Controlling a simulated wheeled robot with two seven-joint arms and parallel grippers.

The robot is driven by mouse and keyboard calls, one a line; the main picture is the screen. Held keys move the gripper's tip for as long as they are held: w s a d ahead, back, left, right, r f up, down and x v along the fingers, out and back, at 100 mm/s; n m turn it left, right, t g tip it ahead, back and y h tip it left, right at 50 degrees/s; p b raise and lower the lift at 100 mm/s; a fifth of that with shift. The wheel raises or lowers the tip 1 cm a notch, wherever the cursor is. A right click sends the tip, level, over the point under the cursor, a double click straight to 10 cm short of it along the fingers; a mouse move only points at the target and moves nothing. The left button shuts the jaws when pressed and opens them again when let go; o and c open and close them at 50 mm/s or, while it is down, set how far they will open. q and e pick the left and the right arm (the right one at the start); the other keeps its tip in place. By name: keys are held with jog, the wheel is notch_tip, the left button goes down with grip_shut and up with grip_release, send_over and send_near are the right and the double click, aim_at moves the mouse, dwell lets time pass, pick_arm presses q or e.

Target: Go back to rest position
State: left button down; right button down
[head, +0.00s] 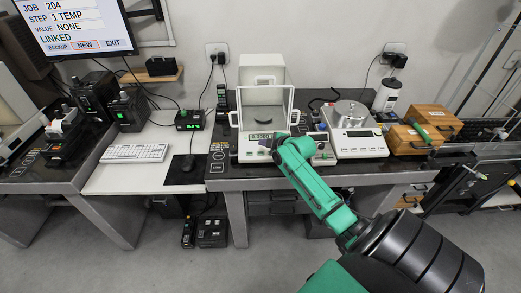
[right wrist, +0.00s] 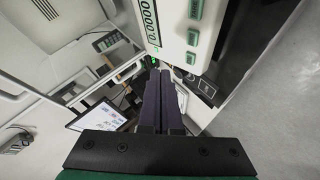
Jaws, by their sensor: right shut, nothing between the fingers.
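My right gripper (head: 270,145) is at the end of the green arm, in front of the analytical balance (head: 246,154) on the middle table. In the right wrist view its dark fingers (right wrist: 160,85) are together with nothing between them. The balance's panel shows close beside them there, with green buttons (right wrist: 194,36) and a display of zeros (right wrist: 149,20). Whether the fingers touch the balance cannot be told. My left gripper does not show in the head view.
A second balance (head: 352,136) with a steel pan stands to the right. Wooden boxes (head: 409,139) sit beyond it.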

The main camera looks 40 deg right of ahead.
dwell(0.7)
jog(key=s+a+f+m+g+y, duration=0.1)
jog(key=s+a+f+g, duration=0.15)
jog(key=s+a, duration=0.35)
jog(key=s+a+f+m+g, duration=0.15)
jog(key=s+a+f, duration=0.25)
jog(key=a, duration=0.4)
jog(key=s+a+r+m+g, duration=0.1)
jog(key=s+a+m+g, duration=0.2)
jog(key=s, duration=0.5)
jog(key=s+a+r+m+g, duration=0.1)
jog(key=s+a+m, duration=0.25)
jog(key=s, duration=0.35)
notch_tip(320, 180, down, 22)
jog(key=s+g, duration=0.1)
jog(key=s, duration=0.2)
jog(key=s+d+f+g, duration=0.1)
jog(key=s+d+f, duration=0.1)
jog(key=s+f, duration=1.4)
jog(key=shift+s+d+n+g+b, duration=0.15)
jog(key=shift+s+n+g+b, duration=0.15)
jog(key=shift+s+g, duration=0.15)
